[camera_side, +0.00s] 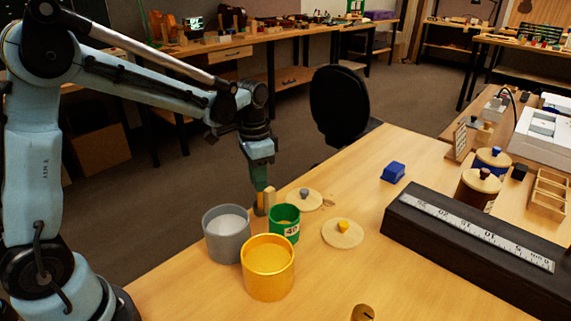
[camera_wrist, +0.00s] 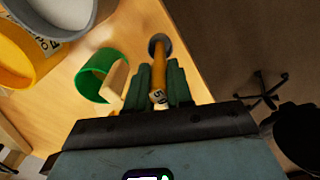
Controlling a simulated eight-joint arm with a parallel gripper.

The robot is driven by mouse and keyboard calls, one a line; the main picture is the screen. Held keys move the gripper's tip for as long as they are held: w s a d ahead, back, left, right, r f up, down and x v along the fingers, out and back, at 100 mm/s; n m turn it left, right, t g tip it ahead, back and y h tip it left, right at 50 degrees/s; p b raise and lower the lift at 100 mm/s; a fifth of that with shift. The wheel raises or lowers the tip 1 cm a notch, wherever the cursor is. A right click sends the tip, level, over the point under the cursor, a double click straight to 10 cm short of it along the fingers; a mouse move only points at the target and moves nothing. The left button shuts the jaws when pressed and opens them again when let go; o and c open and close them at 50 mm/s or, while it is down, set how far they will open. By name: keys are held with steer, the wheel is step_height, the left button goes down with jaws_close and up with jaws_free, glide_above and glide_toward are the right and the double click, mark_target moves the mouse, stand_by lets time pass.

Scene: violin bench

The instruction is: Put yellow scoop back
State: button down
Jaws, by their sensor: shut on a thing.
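In the side view only a short orange piece of the scoop (camera_side: 260,208) shows below the fingers. The open yellow canister (camera_side: 268,272) stands in front with yellowish contents. A lid with a yellow knob (camera_side: 342,233) lies to its right.
A grey canister (camera_side: 227,246) with pale contents and a green canister (camera_side: 285,224) stand close to my gripper. A pale wooden piece (camera_wrist: 116,82) is beside the fingers. A grey-knobbed lid (camera_side: 304,199), blue block (camera_side: 393,172) and long black ruler block (camera_side: 470,240) lie further right.

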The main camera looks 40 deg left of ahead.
steer(key=c, duration=1)
jaws_free()
steer(key=shift+f, duration=0.1)
step_height(320, 180, up, 12)
steer(key=shift+s+d+f+n+t, duration=0.7)
steer(key=shift+s+f+t, duration=0.35)
steer(key=shift+s, duration=1)
steer(key=shift+s+d+f+n+t, duration=0.55)
steer(key=shift+s+f+n+t, duration=0.55)
steer(key=shift+s, duration=0.9)
steer(key=shift+s+d+f+n+t, duration=0.6)
steer(key=shift+s+t, duration=0.75)
steer(key=shift+s, duration=0.7)
steer(key=shift+f, duration=0.1)
